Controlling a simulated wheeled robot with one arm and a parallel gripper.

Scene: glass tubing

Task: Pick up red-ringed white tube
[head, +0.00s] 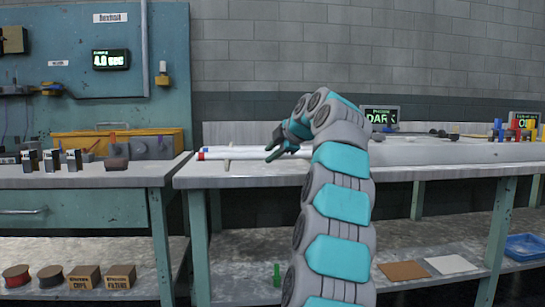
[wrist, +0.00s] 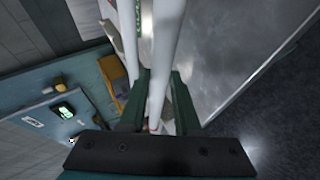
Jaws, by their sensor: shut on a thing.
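The red-ringed white tube (head: 240,155) lies along the front left of the grey bench in the head view, its red ring near the left end. My gripper (head: 278,152) is at the tube, to the right of that end. In the wrist view, a white tube (wrist: 163,55) runs between the two green fingers of my gripper (wrist: 158,100), and they are shut on it. A reddish mark shows low between the fingers. A second white tube (wrist: 128,45) with a green mark runs beside it, outside the fingers. My arm hides the tube's right part in the head view.
The grey bench (head: 420,172) carries more items at the back right, with a dark display (head: 381,116) behind. A small light support (head: 227,165) is by the tube. A teal workbench (head: 90,178) with boxes stands to the left across a narrow gap.

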